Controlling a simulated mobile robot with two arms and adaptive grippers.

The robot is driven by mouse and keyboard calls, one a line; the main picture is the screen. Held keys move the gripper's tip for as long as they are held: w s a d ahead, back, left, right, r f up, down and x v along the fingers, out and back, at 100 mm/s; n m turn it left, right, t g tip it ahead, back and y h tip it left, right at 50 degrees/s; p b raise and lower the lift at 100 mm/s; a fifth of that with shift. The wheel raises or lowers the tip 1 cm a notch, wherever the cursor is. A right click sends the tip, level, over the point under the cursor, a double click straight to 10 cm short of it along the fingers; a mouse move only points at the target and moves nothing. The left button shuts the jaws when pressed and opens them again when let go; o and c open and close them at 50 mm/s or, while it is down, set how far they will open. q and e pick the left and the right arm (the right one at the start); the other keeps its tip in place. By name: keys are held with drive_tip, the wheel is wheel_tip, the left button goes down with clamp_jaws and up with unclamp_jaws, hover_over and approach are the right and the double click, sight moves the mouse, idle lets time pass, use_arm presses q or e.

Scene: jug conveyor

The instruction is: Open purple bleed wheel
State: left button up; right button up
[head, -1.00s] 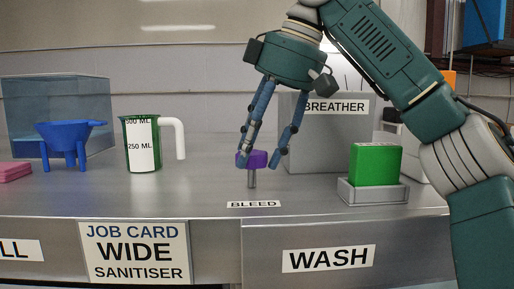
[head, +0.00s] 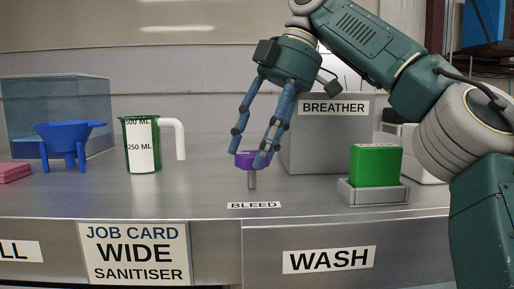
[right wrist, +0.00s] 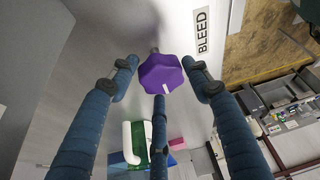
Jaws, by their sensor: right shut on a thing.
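The purple bleed wheel (head: 244,160) sits on a thin grey stem behind the BLEED label, partly hidden by a finger in the head view. In the right wrist view the lobed wheel (right wrist: 161,74) lies between my blue fingers, with a small pale mark on its rim. My right gripper (head: 248,158) reaches down from above with its fingers around the wheel, shut on it. My left gripper is in neither view.
A green jug (head: 143,150) and a blue funnel stand (head: 64,140) are to the left. A grey BREATHER box (head: 325,145) stands close behind on the right. A green block (head: 376,165) sits in a grey tray (head: 372,196). The bench front (head: 215,228) carries job card and WASH labels.

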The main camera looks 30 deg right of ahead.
idle(0.5)
drive_tip(key=o, duration=1.1)
drive_tip(key=shift+s+a, duration=0.1)
